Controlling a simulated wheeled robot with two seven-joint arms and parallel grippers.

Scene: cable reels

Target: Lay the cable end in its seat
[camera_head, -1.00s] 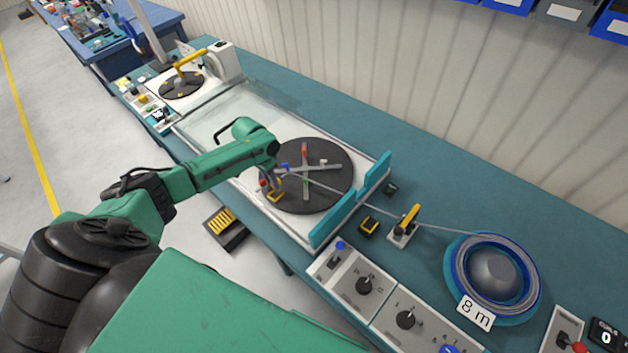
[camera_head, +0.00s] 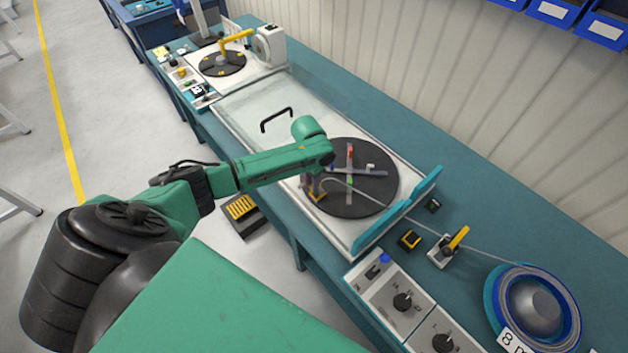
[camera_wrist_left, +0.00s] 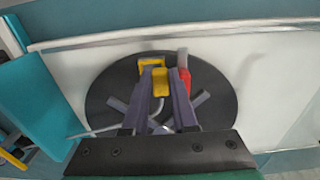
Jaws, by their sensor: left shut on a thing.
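My left gripper (camera_head: 314,190) is low over the near left edge of the dark round disc (camera_head: 372,205), shut on the cable end. In the left wrist view its two purple-grey fingers (camera_wrist_left: 160,95) point at the disc, with the grey cable (camera_wrist_left: 156,112) curving up between them. A yellow piece (camera_wrist_left: 160,78) sits at the fingertips; it also shows in the head view (camera_head: 317,197). A red block (camera_wrist_left: 184,78) stands close beside the right finger. Whether the cable end touches its seat is hidden by the fingers. My right gripper is out of view.
The cable runs right between teal guards (camera_head: 395,222), past a yellow-handled clamp (camera_head: 446,247), to a blue reel (camera_head: 533,308). A cross with coloured posts (camera_head: 365,172) stands on the disc. A control panel (camera_head: 385,297) is in front. A clear cover with a black handle (camera_head: 277,119) lies left.

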